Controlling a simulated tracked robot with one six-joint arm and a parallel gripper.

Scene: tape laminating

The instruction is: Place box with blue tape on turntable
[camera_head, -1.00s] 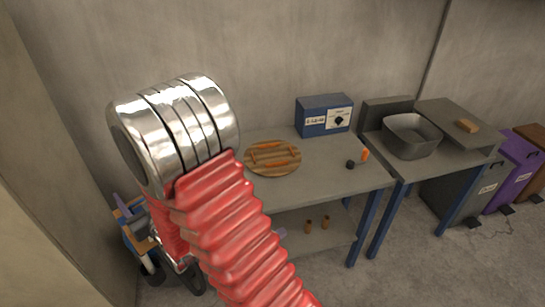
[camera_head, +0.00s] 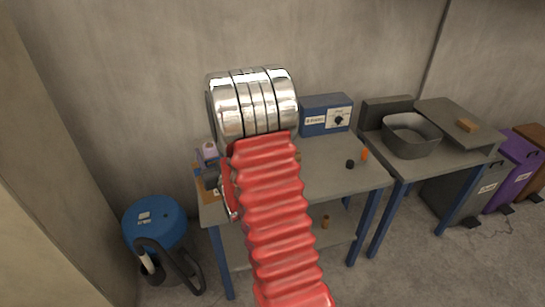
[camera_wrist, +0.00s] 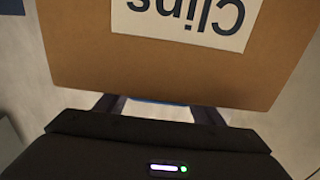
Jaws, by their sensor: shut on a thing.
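My gripper (camera_wrist: 155,112) is shut on a brown cardboard box (camera_wrist: 160,70) with a white label reading "Clips", upside down in the wrist view. A dark blue patch shows at the box's upper left, and a thin blue strip shows between the fingers. In the head view, parts of the box (camera_head: 205,189) show left of my red arm, over the left end of the table. The round wooden turntable is almost wholly hidden behind my arm in the head view.
The grey table (camera_head: 335,180) holds a blue control box (camera_head: 326,115), a black knob (camera_head: 350,164) and an orange piece (camera_head: 365,155). A grey basin (camera_head: 411,135) stands on the right table. A blue vacuum (camera_head: 155,222) stands on the floor at left.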

